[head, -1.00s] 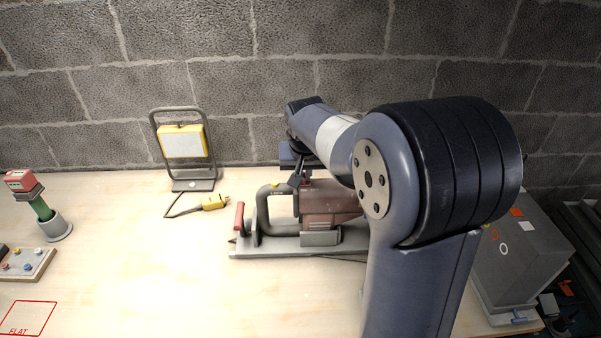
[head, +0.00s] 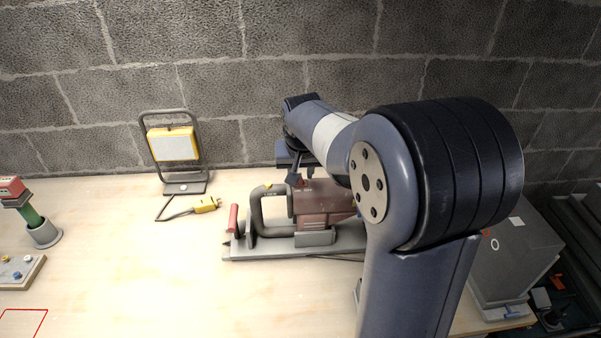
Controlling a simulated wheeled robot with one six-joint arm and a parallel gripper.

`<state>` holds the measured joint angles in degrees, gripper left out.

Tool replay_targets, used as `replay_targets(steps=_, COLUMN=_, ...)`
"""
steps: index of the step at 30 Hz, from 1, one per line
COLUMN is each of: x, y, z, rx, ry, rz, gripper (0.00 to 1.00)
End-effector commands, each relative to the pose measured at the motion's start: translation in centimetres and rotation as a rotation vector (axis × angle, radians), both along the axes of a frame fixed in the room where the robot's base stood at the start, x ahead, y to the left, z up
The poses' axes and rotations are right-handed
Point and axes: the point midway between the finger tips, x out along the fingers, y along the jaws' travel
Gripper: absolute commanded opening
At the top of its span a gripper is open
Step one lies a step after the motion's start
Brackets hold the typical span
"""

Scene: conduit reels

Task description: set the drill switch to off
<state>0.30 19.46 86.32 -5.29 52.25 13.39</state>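The drill (head: 322,203) lies in a grey cradle (head: 262,253) on the bench in the head view. It has a dull red body, a dark loop handle (head: 256,215) at its left end and a red side grip (head: 233,220). A small yellow spot (head: 267,187) shows on top of the handle. I cannot make out which part is the switch or how it is set. My gripper (head: 299,181) points down at the top of the drill body, close to or touching it. My arm hides the drill's right end, and the finger gap is not clear.
A yellow work lamp (head: 173,146) stands behind on the left, with a yellow plug (head: 206,204) on a cord before it. A green-handled tool in a grey cup (head: 45,235) and a button panel (head: 18,272) sit far left. A grey box (head: 512,258) is at right.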

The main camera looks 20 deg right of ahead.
Motion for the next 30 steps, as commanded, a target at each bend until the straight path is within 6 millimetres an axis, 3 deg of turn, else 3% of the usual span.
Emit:
replay_targets(steps=9, x=-2.3, y=0.5, z=6.0, rx=0.0, ry=-0.007, rz=0.001, gripper=0.29)
replay_targets(steps=15, x=-3.4, y=0.7, z=8.4, rx=0.0, ry=-0.003, rz=0.0, gripper=0.29)
replay_targets(steps=30, x=-3.6, y=0.7, z=8.9, rx=0.0, ry=0.0, rz=0.0, gripper=0.29)
